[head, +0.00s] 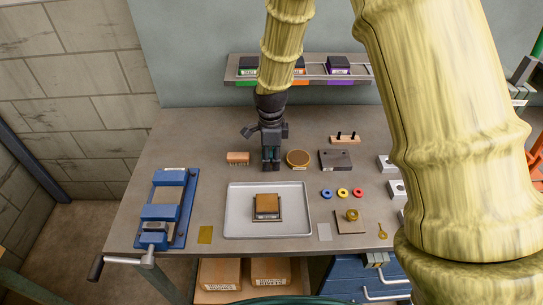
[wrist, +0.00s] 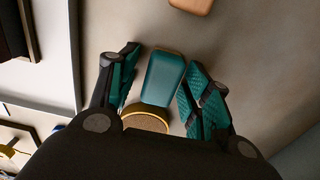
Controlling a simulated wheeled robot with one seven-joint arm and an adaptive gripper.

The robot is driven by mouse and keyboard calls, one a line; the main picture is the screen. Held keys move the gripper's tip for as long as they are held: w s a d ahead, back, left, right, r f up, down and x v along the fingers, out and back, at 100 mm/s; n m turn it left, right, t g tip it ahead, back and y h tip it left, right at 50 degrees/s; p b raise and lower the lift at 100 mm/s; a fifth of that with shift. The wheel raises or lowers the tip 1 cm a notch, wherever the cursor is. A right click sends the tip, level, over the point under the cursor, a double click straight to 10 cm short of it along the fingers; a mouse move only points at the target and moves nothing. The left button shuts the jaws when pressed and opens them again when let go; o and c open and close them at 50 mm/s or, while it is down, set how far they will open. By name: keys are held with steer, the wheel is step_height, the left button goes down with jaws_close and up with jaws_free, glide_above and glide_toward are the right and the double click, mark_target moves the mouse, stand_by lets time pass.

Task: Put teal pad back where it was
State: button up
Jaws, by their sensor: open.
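The teal pad (wrist: 164,76) is a rounded teal block with a tan edge, seen in the wrist view between the fingers of my gripper (wrist: 159,58). The fingers are open, with a gap showing on each side of the pad. In the head view my gripper (head: 271,166) points down at the back middle of the bench, behind the grey tray (head: 233,226). The pad cannot be told apart from the teal finger faces there.
A round brown disc (head: 298,158) lies just right of my gripper and a wooden block (head: 238,158) to its left. A dark block (head: 335,160) stands further right. The tray holds a tan-topped block (head: 267,204). A blue vise (head: 166,209) is at left, a shelf (head: 312,70) behind.

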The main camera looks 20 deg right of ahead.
mark_target(271, 154)
steer(key=shift+r, duration=0.1)
step_height(271, 154, up, 12)
steer(key=b, duration=0.2)
steer(key=shift+b, duration=0.3)
